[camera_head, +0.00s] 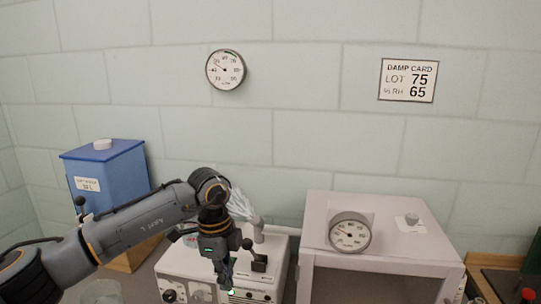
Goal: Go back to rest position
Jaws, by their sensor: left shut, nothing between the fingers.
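My left arm comes in from the lower left and bends down at the wrist. My left gripper (226,281) points down, shut and empty, in front of the white machine (178,263) with knobs. I cannot tell whether it touches the machine. Its arm hides part of the machine's top and some pale strands behind the wrist. My right gripper is not in view.
A blue container (112,175) stands at the left. A pale cabinet (385,258) with a dial (350,232) stands right of the machine. A round gauge (225,69) and a damp card (408,80) are on the wall. Small items stand at the lower right.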

